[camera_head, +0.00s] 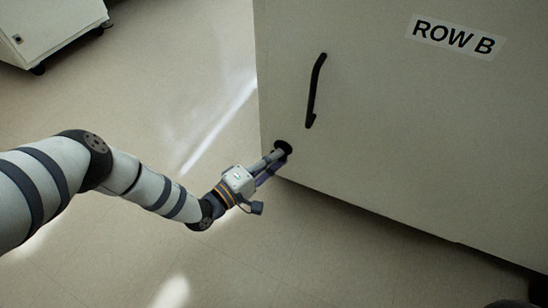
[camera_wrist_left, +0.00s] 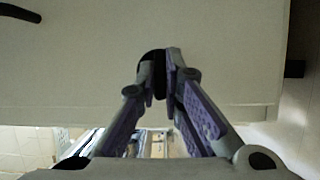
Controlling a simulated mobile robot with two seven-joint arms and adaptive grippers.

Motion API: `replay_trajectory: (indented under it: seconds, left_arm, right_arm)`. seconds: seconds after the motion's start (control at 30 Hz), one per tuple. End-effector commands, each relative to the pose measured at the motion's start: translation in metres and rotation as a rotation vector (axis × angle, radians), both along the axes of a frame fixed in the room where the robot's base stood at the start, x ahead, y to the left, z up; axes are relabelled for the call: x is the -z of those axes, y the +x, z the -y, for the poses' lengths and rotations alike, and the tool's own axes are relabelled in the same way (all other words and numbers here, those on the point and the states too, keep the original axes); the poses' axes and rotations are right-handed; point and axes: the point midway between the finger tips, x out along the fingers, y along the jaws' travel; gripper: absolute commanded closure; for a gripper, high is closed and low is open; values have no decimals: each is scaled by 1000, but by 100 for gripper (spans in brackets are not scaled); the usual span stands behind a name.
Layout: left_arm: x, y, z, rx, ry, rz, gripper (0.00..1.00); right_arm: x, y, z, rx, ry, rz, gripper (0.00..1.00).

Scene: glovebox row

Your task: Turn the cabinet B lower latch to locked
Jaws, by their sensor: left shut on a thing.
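The cabinet marked ROW B (camera_head: 400,130) has a pale front. Its lower latch (camera_head: 284,146) is a small black part near the bottom left corner of that front. My left gripper (camera_head: 277,158) reaches it from the lower left, with its fingertips at the latch. In the left wrist view the fingers (camera_wrist_left: 161,75) are nearly together and shut on the black latch (camera_wrist_left: 153,58). The fingertips hide part of the latch, so its exact angle is hard to tell. My right gripper is not in view.
A black bar handle (camera_head: 315,92) stands out from the cabinet front above the latch. It also shows in the left wrist view (camera_wrist_left: 18,13). Another pale cabinet (camera_head: 50,25) on casters stands at the far upper left. The floor (camera_head: 150,110) between them is clear.

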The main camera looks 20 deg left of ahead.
Motion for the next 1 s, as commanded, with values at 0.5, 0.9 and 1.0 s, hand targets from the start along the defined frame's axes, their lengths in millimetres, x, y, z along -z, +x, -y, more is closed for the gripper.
replay_trajectory:
  seconds: [0.5, 0.9, 1.0]
  left_arm:
    - [-7, 1, 2, 2, 333, 16, 100]
    - [-9, 1, 3, 2, 714, 29, 100]
    - [-9, 1, 3, 1, 808, 31, 100]
  right_arm:
    - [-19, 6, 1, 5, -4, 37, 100]
    - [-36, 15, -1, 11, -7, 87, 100]
    - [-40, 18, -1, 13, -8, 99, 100]
